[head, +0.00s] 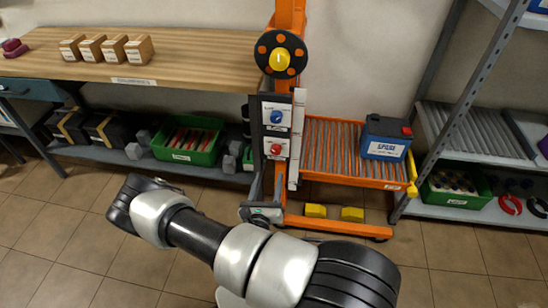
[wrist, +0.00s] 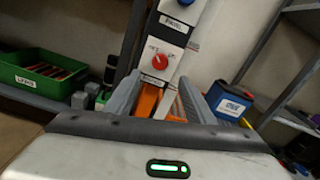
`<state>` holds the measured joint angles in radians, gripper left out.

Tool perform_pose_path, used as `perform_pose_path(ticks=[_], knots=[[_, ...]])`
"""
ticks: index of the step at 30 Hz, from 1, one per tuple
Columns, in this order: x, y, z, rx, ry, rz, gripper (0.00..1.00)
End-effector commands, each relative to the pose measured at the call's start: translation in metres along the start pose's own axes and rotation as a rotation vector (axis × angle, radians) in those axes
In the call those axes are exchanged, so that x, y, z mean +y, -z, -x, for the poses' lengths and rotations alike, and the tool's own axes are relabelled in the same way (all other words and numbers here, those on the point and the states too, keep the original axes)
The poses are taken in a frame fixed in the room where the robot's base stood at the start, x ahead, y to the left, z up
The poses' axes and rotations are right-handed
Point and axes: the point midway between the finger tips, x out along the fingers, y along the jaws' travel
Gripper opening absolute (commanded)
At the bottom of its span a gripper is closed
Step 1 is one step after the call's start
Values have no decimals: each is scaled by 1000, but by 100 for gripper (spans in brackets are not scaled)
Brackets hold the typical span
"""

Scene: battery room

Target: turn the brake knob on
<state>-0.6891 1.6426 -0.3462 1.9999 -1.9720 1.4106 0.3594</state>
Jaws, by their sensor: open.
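A narrow control panel on the orange post carries a blue knob (head: 277,116) above a red knob (head: 276,149). The wrist view also shows the blue knob (wrist: 184,2) at its top edge and the red knob (wrist: 160,61) on a white plate. The small labels are too blurred to read surely, so I cannot tell which one is the brake knob. My gripper (head: 267,190) is open and empty, below the panel in the head view. In the wrist view my gripper (wrist: 160,90) has its fingers spread, with the red knob ahead between them and apart from them.
A black handwheel (head: 281,54) with a yellow hub sits above the panel. To the right, a blue battery (head: 386,137) stands on an orange roller platform (head: 340,148). A wooden bench (head: 190,50) and a green bin (head: 187,141) are left. A grey shelf rack (head: 470,85) is right.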

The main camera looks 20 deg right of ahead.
Motion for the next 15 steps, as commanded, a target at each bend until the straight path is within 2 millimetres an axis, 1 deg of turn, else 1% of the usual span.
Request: perform_pose_path(ticks=[1,9,12,15], knots=[[0,2,-12,-1,3,-3,49],[-1,2,-70,-1,4,-3,49],[-1,1,-87,0,3,-2,49],[0,1,-100,0,2,-2,49]])
